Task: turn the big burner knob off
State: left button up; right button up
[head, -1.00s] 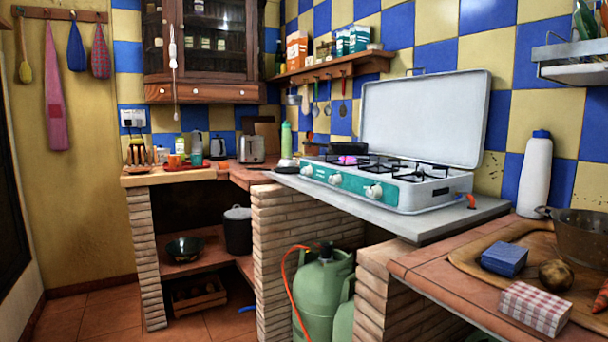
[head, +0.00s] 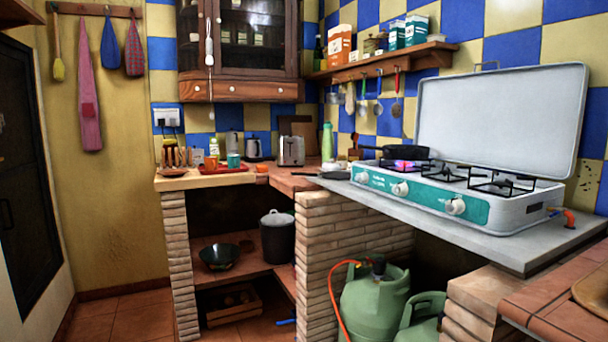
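The white camping stove (head: 530,203) with a teal front panel stands on a grey slab, its lid (head: 500,115) raised. Three white knobs sit on its front: a left knob (head: 363,178), a middle knob (head: 400,189) and a right knob (head: 455,206). A pink-violet flame (head: 404,165) glows at the left burner, beneath or in front of a black pan (head: 408,153). The middle and right burners show no flame. I cannot tell which knob is the big burner's, nor read the knobs' settings. Neither of my grippers is in view.
The grey slab (head: 490,243) has a free front edge over green gas bottles (head: 375,300) with an orange hose. A brick pillar (head: 325,250) stands left of them. A tiled counter (head: 565,305) juts out at the lower right. The floor (head: 120,320) at lower left is clear.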

aim_at(365, 177)
jog(key=i+j+u, duration=0.3)
jog(key=i, duration=0.25)
jog(key=i+j+u, duration=0.25)
jog(key=i, duration=0.3)
jog(key=i+u, duration=0.3)
jog(key=i, duration=0.25)
jog(key=i+j+z, duration=0.15)
jog(key=i+z, duration=0.35)
jog(key=i+j+z, duration=0.3)
jog(key=i+z, duration=0.15)
jog(key=i, duration=0.1)
